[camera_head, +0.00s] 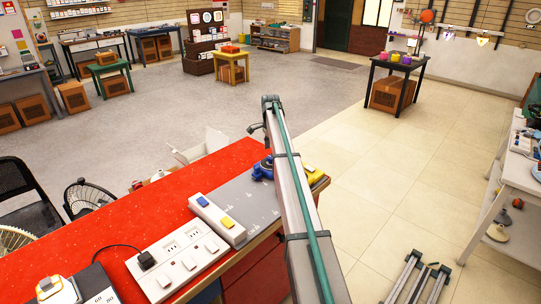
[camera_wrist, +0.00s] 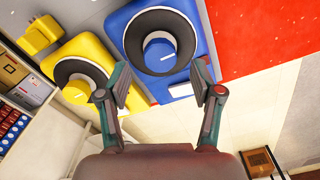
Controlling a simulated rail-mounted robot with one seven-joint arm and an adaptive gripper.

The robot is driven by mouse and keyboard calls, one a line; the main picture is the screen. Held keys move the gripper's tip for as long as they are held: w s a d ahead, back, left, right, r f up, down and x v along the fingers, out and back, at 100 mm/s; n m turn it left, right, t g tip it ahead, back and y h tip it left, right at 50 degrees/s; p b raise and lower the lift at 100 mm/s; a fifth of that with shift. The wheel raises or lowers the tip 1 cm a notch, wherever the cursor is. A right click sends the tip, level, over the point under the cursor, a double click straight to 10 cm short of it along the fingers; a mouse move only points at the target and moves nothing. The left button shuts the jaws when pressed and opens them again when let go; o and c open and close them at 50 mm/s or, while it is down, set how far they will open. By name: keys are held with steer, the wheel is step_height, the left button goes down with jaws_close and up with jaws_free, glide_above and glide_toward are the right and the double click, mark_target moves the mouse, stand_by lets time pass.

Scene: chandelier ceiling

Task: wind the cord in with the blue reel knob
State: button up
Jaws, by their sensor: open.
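To the left, a yellow knob (camera_wrist: 76,92) sits in a black ring on a yellow housing (camera_wrist: 90,48). In the head view, the blue reel (camera_head: 263,169) is partly hidden behind my arm. I cannot make out the cord.
The red bench (camera_head: 150,208) carries a white switch panel (camera_head: 178,266) and a narrow white box (camera_head: 216,219) with blue and yellow switches. A yellow reel (camera_head: 311,174) stands at the bench's right edge. The tiled floor (camera_head: 375,195) right of the bench is largely clear.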

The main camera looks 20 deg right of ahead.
mark_target(270, 157)
step_height(270, 157, up, 8)
steer(key=shift+r, duration=0.25)
stand_by(0.4)
